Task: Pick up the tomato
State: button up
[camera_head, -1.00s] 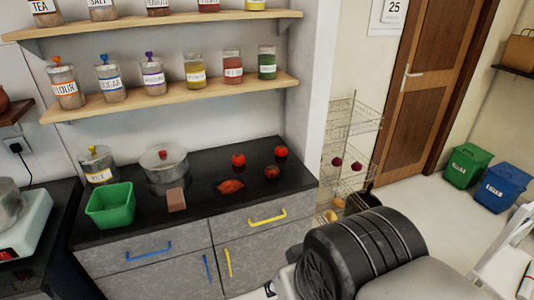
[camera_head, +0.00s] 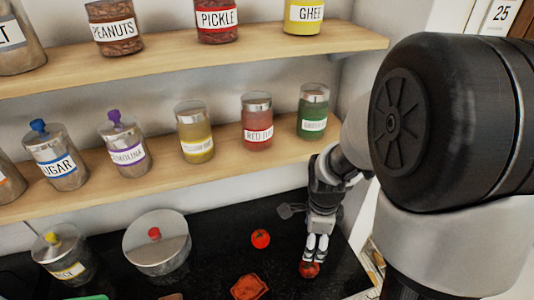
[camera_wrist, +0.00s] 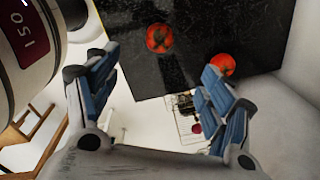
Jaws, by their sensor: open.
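In the head view a red tomato (camera_head: 260,239) stands on the black counter, left of my gripper (camera_head: 317,250). A second red fruit (camera_head: 309,269), which looks like a tomato, shows just below my fingertips; I cannot tell whether they touch it. In the wrist view my gripper (camera_wrist: 157,82) is open with nothing between its fingers. One tomato (camera_wrist: 159,38) lies beyond the gap between the fingers. Another red fruit (camera_wrist: 223,65) lies at the right fingertip, partly covered by it. I cannot match these surely to the head view.
A flat red-orange item (camera_head: 249,287) lies at the counter's front. A lidded pot (camera_head: 157,243) and a yellow-knobbed jar (camera_head: 63,257) stand left. A lower shelf (camera_head: 165,168) with jars hangs above the counter (camera_head: 220,228). A green container's edge (camera_head: 95,298) shows at the bottom.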

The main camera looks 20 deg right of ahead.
notch_tip(320, 180, down, 2)
jog(key=d+m, duration=0.1)
jog(key=m, duration=0.1)
jog(key=b, duration=0.4)
send_over(310, 265)
notch_tip(310, 265, down, 11)
jog(key=shift+s+a+f, duration=0.1)
jog(key=shift+f+b, duration=1.1)
jog(key=shift+f, duration=2)
jog(key=shift+r, duration=0.1)
jog(key=shift+c, duration=0.5)
jog(key=c, duration=1.1)
